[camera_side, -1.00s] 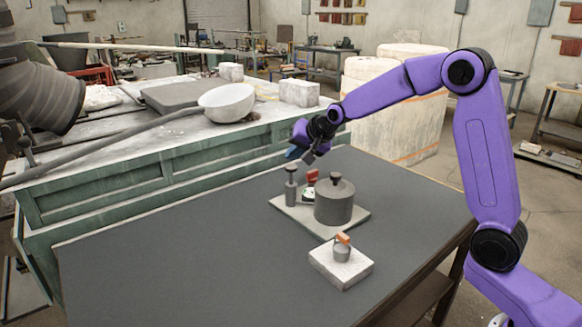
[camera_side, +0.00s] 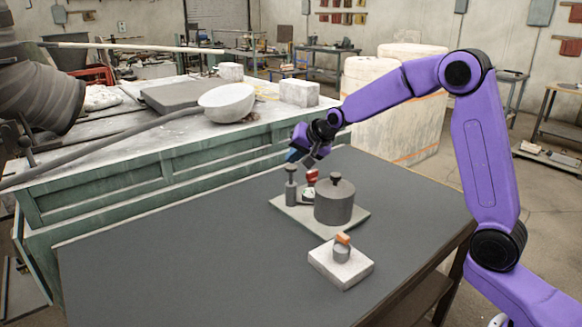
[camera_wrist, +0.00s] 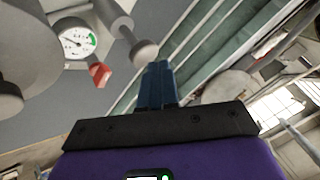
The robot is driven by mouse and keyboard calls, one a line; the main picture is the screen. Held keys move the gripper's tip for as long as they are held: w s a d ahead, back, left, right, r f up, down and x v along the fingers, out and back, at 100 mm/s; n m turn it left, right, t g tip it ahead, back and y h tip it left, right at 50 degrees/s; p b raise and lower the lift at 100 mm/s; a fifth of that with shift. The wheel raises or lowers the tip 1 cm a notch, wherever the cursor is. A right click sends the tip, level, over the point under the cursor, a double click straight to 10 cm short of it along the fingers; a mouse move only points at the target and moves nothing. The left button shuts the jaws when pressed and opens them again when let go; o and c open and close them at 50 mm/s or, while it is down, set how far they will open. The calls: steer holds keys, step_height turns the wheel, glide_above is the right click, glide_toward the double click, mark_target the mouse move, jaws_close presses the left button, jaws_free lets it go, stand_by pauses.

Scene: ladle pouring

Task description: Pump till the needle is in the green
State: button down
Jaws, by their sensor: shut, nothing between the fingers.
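The hand pump (camera_side: 291,188) stands upright at the back left of a light base plate (camera_side: 308,227); its knob (camera_wrist: 145,53) shows in the wrist view. Beside it on the plate is a grey lidded tank (camera_side: 334,204). The round gauge (camera_wrist: 77,42) has a white face with a green arc at its right side. Its thin needle points to the upper left, outside the green. A red part (camera_wrist: 100,74) sits beside the gauge. My gripper (camera_side: 291,156) is shut and empty, its blue fingers just above the pump knob; I cannot tell if they touch it.
A white block (camera_side: 341,268) with a small grey, orange-topped item (camera_side: 342,248) stands on the dark table (camera_side: 190,260) nearer the camera. The table's left side is clear. A green bench (camera_side: 160,175) with a white bowl (camera_side: 227,102) lies behind.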

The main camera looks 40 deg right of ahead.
mark_target(294, 167)
steer(key=shift+f, duration=1.9)
stand_by(1.9)
steer(key=shift+r, duration=2.3)
steer(key=shift+r, duration=0.1)
steer(key=shift+r, duration=2.45)
